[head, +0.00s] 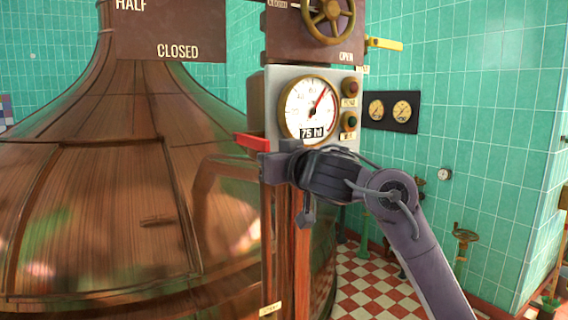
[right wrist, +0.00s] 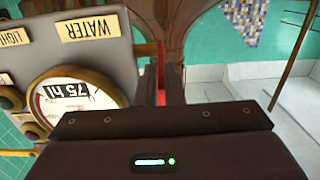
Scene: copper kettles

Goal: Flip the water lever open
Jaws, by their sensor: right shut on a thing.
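A red lever (head: 250,143) sticks out to the left from the side of a grey gauge box, beside the copper kettle (head: 110,190). My right gripper (head: 270,160) reaches in from the right, in front of the box's lower edge, and is shut on the red lever. In the right wrist view a strip of the red lever (right wrist: 161,82) shows between the two dark fingers; the rest is hidden by them. A label reading WATER (right wrist: 88,25) is on the box beside it. My left gripper is in neither view.
The gauge box carries a round dial (head: 311,108) with a 75 hl readout and two buttons at its right. Above are a brass handwheel (head: 328,18) and a yellow lever (head: 384,44). A post (head: 292,260) stands below the box.

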